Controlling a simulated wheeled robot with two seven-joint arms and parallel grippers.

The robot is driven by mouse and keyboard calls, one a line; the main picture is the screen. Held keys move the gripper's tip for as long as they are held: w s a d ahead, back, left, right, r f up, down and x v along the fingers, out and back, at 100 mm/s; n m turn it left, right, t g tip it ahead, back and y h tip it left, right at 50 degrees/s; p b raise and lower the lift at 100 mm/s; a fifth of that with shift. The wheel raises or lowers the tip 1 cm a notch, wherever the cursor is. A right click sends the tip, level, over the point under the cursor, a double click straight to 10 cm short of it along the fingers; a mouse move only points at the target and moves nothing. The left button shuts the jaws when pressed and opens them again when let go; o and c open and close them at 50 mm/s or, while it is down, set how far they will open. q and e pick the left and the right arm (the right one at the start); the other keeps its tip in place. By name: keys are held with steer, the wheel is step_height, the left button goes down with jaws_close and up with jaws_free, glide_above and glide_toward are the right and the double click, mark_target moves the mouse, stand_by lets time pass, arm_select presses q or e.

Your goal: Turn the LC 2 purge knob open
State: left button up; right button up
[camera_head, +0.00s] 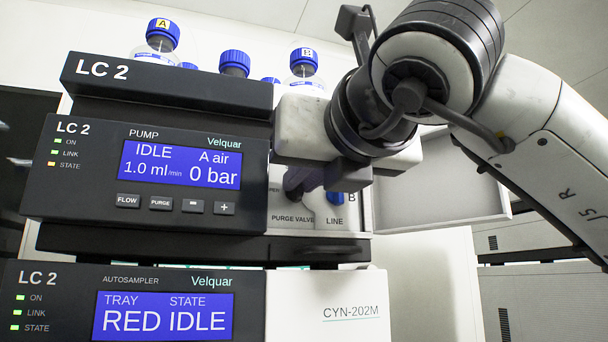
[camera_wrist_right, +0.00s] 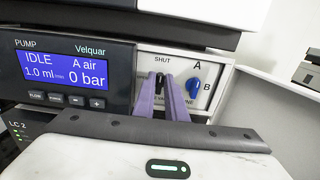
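The LC 2 pump module (camera_head: 45,190) shows IDLE, A air, 1.0 ml/min and 0 bar on its blue display. In the right wrist view, the dark purge knob (camera_wrist_right: 159,81) sits below the word SHUT on the white valve panel. My right gripper (camera_wrist_right: 162,78) reaches to it, with one purple finger on each side. Whether the fingers press on the knob cannot be told. In the head view, my right gripper (camera_head: 305,183) mostly hides the knob above the PURGE VALVE label. My left gripper is in neither view.
The blue line knob (camera_wrist_right: 193,88) with marks A and B is close right of my fingers; it shows partly in the head view (camera_head: 335,198). An opened panel door (camera_head: 450,185) stands at the right. Blue-capped bottles (camera_head: 234,62) stand on top. The autosampler (camera_head: 60,290) is below.

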jaws_close()
steer(key=n, duration=0.6)
steer(key=n+b, duration=0.1)
steer(key=n, duration=0.5)
steer(key=a+n+b, duration=0.1)
steer(key=n, duration=0.4)
steer(key=shift+s+f+n, duration=0.2)
steer(key=shift+f+n, duration=0.15)
steer(key=shift+n, duration=0.05)
stand_by(0.4)
steer(key=shift+o, duration=2.4)
jaws_free()
